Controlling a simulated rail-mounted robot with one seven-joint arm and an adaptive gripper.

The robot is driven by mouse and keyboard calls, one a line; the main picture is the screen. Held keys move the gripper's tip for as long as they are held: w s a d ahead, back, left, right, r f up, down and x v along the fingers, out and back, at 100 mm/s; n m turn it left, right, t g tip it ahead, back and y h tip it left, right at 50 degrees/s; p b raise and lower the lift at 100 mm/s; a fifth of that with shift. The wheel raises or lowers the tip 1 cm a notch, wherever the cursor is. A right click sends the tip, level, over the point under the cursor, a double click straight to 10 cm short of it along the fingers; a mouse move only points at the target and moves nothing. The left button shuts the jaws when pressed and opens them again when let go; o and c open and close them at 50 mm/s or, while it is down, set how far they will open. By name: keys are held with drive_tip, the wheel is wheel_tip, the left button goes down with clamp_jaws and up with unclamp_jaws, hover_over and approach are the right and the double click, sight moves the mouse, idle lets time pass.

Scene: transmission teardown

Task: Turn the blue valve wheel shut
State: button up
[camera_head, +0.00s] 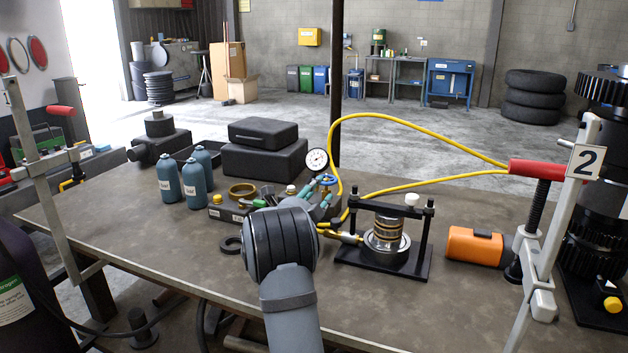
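The blue valve wheel (327,180) is small and sits on the fittings just below and right of a round white dial gauge (317,160), near the middle of the workbench. A red knob shows close beside it. My arm rises from the bottom edge, and its dark ribbed wrist (280,245) covers the near side of the valve block (229,210). Small teal parts (320,206) just past the wrist, below the wheel, may be my gripper's fingers. The wrist hides most of this area, so opening and contact with the wheel cannot be made out.
Yellow hoses (430,133) loop right from the fittings. A black press frame (383,262) with a metal cylinder stands right of my wrist, and an orange canister (474,246) beyond it. Teal bottles (194,183) and black cases (264,158) stand left. The bench's front left is clear.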

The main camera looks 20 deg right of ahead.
sight(327, 182)
drive_tip(key=p+x, duration=0.2)
drive_tip(key=x, duration=0.5)
drive_tip(key=shift+w+d, duration=0.15)
drive_tip(key=shift+c, duration=0.9)
drive_tip(key=c, duration=0.7)
clamp_jaws()
